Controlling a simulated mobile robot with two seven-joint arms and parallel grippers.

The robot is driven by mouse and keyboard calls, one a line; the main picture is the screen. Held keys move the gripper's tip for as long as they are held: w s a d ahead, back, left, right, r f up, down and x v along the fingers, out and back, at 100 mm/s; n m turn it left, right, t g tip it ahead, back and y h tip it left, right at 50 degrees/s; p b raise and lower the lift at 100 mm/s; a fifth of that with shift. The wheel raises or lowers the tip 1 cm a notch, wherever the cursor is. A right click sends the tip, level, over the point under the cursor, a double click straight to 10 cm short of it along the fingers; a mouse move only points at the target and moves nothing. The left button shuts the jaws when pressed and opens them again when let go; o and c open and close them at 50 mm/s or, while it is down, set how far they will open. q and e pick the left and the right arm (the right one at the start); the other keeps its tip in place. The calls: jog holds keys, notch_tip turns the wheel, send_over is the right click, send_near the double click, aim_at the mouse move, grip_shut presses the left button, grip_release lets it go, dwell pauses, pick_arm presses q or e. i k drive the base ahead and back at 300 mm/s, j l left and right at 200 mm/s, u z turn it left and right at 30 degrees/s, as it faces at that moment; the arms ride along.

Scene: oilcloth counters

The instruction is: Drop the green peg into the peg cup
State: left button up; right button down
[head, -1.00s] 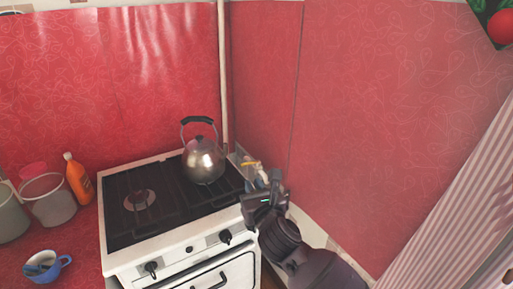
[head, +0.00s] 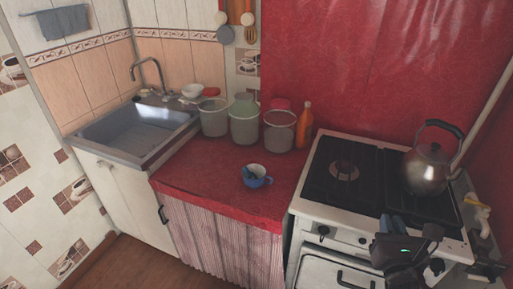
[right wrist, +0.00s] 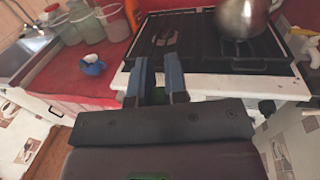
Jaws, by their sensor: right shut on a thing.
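The right wrist view also has the cup (right wrist: 92,68), left of the fingers. My right gripper (head: 393,224) is over the stove's front right, well to the right of the cup. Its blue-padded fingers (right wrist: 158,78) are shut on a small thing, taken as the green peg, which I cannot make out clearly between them. My left gripper is not in view.
A kettle (head: 428,168) stands on the stove (head: 325,160) behind my right gripper. Several buckets (head: 244,124) and an orange bottle (head: 304,125) line the back of the red counter (head: 205,175). A sink (head: 130,130) is at the left. The counter around the cup is clear.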

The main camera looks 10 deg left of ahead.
aim_at(255, 184)
jog(key=i+j+u, duration=0.15)
jog(key=u, duration=0.2)
jog(key=i+j+u, duration=0.15)
jog(key=u, duration=0.15)
jog(key=i+j, duration=0.65)
jog(key=i, duration=0.1)
